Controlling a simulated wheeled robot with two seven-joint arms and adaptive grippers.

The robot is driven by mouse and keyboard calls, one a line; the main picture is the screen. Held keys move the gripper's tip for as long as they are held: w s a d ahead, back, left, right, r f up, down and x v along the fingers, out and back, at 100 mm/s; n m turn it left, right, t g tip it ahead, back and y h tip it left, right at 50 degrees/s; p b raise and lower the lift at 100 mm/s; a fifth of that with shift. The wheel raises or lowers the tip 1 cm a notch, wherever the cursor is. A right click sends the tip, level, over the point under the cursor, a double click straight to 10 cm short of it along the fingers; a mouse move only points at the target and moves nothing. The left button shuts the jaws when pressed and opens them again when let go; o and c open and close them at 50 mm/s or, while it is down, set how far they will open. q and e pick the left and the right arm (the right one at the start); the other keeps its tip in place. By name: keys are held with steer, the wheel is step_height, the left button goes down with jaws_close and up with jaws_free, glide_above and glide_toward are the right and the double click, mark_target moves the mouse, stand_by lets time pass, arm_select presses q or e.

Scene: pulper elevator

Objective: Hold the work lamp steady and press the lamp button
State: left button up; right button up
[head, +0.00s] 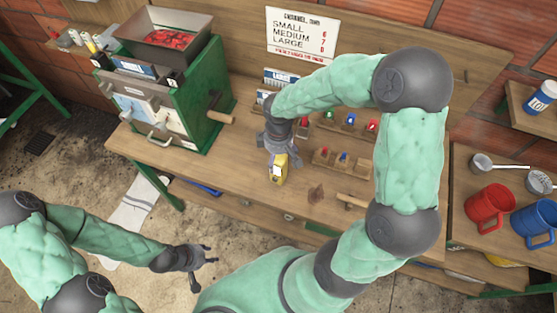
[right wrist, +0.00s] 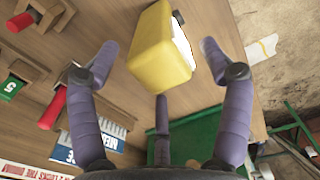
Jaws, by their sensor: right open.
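The work lamp (head: 278,172), a yellow block with a pale face, stands on the bench near its front edge. It also shows in the right wrist view (right wrist: 158,58). My right gripper (head: 279,150) is above and behind it, open. In the right wrist view the fingers (right wrist: 160,62) are spread on both sides of the lamp, with visible gaps. My left gripper (head: 204,262) is open and empty, low in front of the bench, apart from the lamp. I cannot make out the lamp button.
A green machine (head: 165,100) with a crank and red-filled hopper stands left on the bench. Wooden holders with small coloured pieces (head: 345,122) are right of the lamp. A red mug (head: 488,207) and a blue mug (head: 535,222) stand on the right table. A price sign (head: 300,35) is behind.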

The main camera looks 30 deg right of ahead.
arm_select(q)
steer(key=shift+r+p, duration=0.45)
steer(key=shift+r, duration=0.1)
arm_select(e)
step_height(320, 180, up, 6)
steer(key=shift+r, duration=0.25)
